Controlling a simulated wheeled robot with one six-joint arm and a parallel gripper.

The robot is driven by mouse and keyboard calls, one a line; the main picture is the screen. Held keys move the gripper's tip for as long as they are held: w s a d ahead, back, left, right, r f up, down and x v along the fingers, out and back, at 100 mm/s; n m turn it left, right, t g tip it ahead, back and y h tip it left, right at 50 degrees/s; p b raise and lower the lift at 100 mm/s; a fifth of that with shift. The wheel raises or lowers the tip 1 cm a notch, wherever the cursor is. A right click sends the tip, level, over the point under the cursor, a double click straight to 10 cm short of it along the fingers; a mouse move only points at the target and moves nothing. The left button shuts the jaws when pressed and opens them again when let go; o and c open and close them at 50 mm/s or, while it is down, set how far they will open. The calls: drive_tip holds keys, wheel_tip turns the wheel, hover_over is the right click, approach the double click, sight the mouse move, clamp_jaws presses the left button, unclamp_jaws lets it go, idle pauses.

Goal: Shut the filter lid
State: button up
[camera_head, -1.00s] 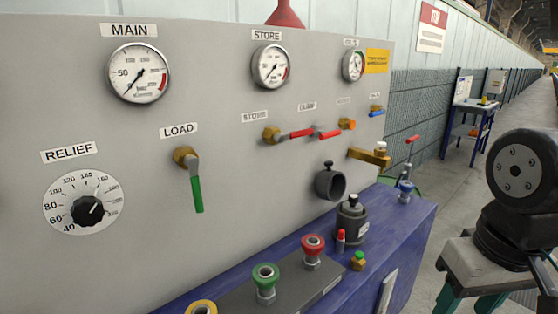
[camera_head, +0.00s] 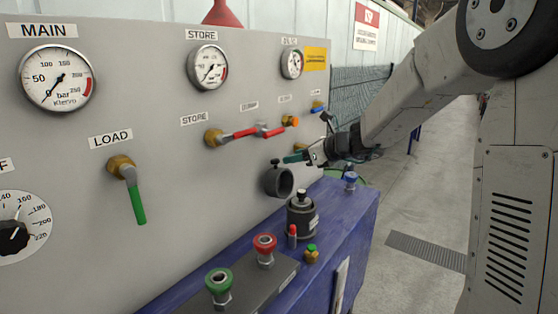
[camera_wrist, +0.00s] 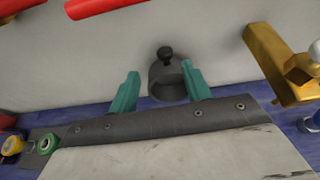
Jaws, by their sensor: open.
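A dark grey, hollow round fitting (camera_head: 279,181) with a small black knob on top sits against the panel, open mouth facing outward. It also shows in the wrist view (camera_wrist: 156,84), between and beyond my fingertips. A dark grey canister (camera_head: 301,219) with a black top knob stands on the blue bench in front of it. I cannot tell which of these parts is the filter lid. My gripper (camera_head: 293,157) is open, its teal fingers just above and right of the round fitting. In the wrist view my gripper (camera_wrist: 160,71) is empty, with its fingers either side of the fitting.
Red-handled valves (camera_head: 248,132) are above left on the panel. In the wrist view a brass lever (camera_wrist: 280,65) stands close to the right finger. Green (camera_head: 219,281) and red (camera_head: 265,246) knobs, plus a small red-topped post (camera_head: 292,236), stand on the blue bench (camera_head: 340,228).

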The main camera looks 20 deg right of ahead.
sight(277, 160)
drive_tip(key=x, duration=0.8)
drive_tip(key=shift+w+d, duration=0.2)
drive_tip(key=shift+d, duration=0.1)
clamp_jaws()
drive_tip(key=shift+d, duration=0.1)
